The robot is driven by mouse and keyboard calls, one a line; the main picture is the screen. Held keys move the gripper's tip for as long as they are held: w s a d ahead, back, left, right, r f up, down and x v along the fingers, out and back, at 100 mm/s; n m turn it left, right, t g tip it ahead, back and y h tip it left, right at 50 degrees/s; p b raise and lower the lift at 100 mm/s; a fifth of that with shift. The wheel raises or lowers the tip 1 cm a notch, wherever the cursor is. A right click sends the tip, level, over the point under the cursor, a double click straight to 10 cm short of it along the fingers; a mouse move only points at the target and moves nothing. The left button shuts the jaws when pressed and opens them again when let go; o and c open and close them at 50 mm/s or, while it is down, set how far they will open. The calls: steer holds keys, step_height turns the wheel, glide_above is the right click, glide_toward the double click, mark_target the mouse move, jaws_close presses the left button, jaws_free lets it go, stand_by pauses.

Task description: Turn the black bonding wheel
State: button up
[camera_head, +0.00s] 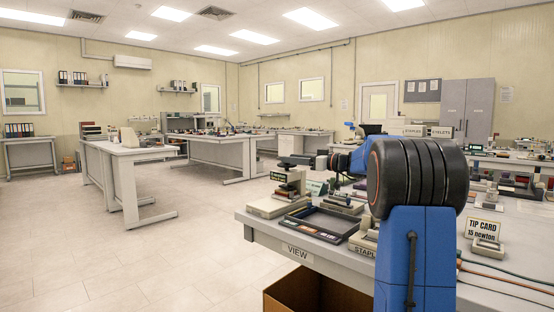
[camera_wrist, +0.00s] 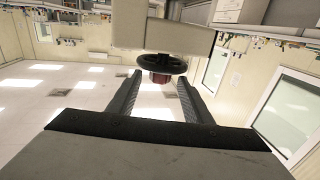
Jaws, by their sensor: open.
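The black wheel (camera_wrist: 160,64) shows in the wrist view as a round, flat black disc with openings. It is at the upper middle, with a reddish-brown part (camera_wrist: 160,79) showing at its lower side. A pale grey block-like body (camera_wrist: 158,33) is just above it in the picture. My gripper (camera_wrist: 160,76) is open, one dark finger to each side. The wheel lies in line with the gap near the fingertips; I cannot tell whether it is between them or beyond them. No contact is visible. In the head view my blue and black arm covers part of the bench, and I cannot pick out the wheel.
The grey workbench (camera_head: 275,234) holds several small testers, a black tray (camera_head: 322,224) and a "TIP CARD" sign (camera_head: 485,229). A brown box (camera_head: 310,291) is below its front edge. Open floor (camera_head: 150,250) lies to the left.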

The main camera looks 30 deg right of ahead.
mark_target(278, 164)
steer(key=x, duration=0.6)
steer(key=shift+w+a, duration=0.2)
steer(key=shift+w, duration=0.15)
steer(key=c, duration=1.1)
steer(key=shift+n+g+y, duration=0.3)
steer(key=shift+y, duration=0.2)
steer(key=n+g+y, duration=0.3)
steer(key=s+a+n+g+y, duration=0.1)
steer(key=g, duration=0.1)
steer(key=shift+f+n+y, duration=0.1)
steer(key=shift+n+y, duration=0.2)
steer(key=shift+o, duration=0.2)
steer(key=shift+s+a+n+g+y, duration=0.1)
steer(key=shift+s+n+g+y, duration=0.25)
steer(key=shift+n+g, duration=0.55)
steer(key=shift+s+a+n+g+y, duration=0.15)
steer(key=shift+n+g+y, duration=0.4)
steer(key=shift+g, duration=0.7)
steer(key=shift+s+a+n+g+y, duration=0.1)
steer(key=shift+s+n+g+y, duration=0.25)
steer(key=shift+n+g, duration=0.55)
